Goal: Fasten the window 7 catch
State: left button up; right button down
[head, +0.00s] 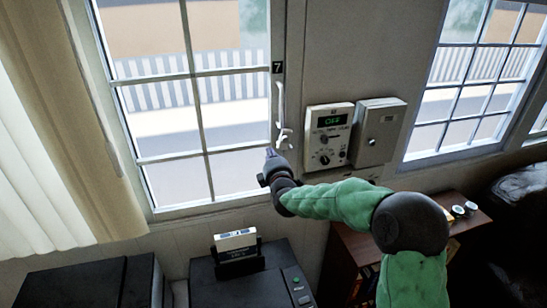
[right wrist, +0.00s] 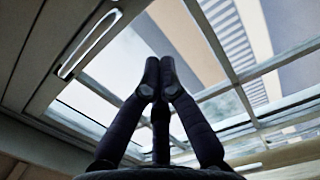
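Window 7 (head: 207,74) is a white-framed window at the left, marked by a black "7" tag (head: 277,67) on its right side. A slim white upright handle (head: 280,103) is on that side, with a small white catch piece (head: 285,138) at its lower end. The right wrist view shows a long pale handle (right wrist: 88,45) at upper left, apart from the fingers. My right gripper (head: 269,154) is just below and left of the catch piece, not visibly touching it. In the right wrist view its fingertips (right wrist: 160,68) are together with nothing between them. My left gripper is out of view.
A control box (head: 328,136) with a green display and a grey box (head: 379,131) are on the wall right of the catch. Below are a dark machine (head: 250,283) and a brown shelf (head: 345,250). A curtain (head: 75,110) hangs at left.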

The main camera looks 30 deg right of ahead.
aim_at(280, 144)
jog(key=w+d, duration=0.1)
jog(key=w+d+p, duration=0.1)
jog(key=w+d, duration=0.1)
jog(key=w+d+p, duration=0.1)
jog(key=d, duration=0.1)
jog(key=shift+w+d+f, duration=0.25)
jog(key=shift+w, duration=0.1)
dwell(0.3)
jog(key=shift+d+m+b, duration=0.15)
jog(key=shift+m+b, duration=0.15)
jog(key=shift+b, duration=0.05)
jog(key=shift+d+m+b, duration=0.1)
jog(key=shift+m+b, duration=0.2)
jog(key=shift+b, duration=0.15)
